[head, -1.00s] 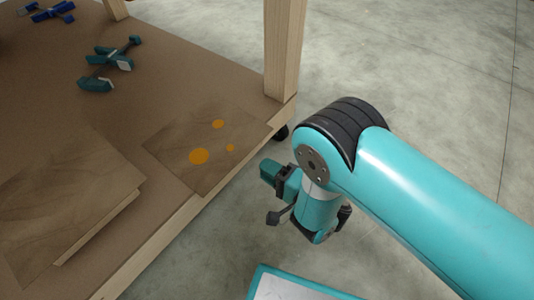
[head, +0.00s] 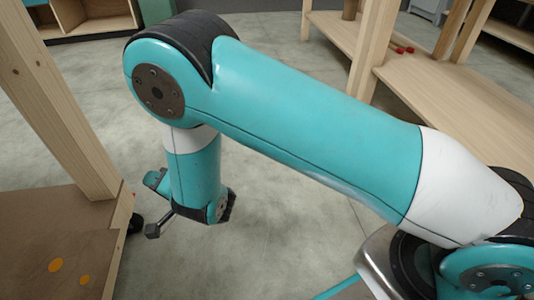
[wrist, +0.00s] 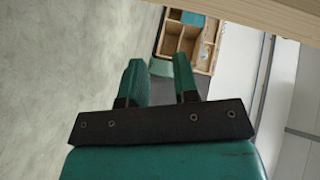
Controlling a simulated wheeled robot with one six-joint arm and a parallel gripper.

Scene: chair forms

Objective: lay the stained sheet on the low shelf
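The stained sheet (head: 30,280), brown with orange spots, lies flat on a brown-topped wooden unit at the lower left of the head view. It is partly cut off by the frame edge. A pale wooden shelf (head: 450,95) shows at the upper right; I cannot tell for sure whether it is the low shelf. My gripper (wrist: 160,78) has its two teal fingers apart in the wrist view, with nothing between them. In the head view my wrist hangs over the floor, to the right of the sheet and apart from it.
A thick wooden post (head: 60,120) rises at the unit's corner, left of my wrist. Small red items (head: 403,50) lie near the back shelf. A compartmented wooden box (wrist: 188,42) shows in the wrist view. Bare concrete floor (head: 280,215) lies between the units.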

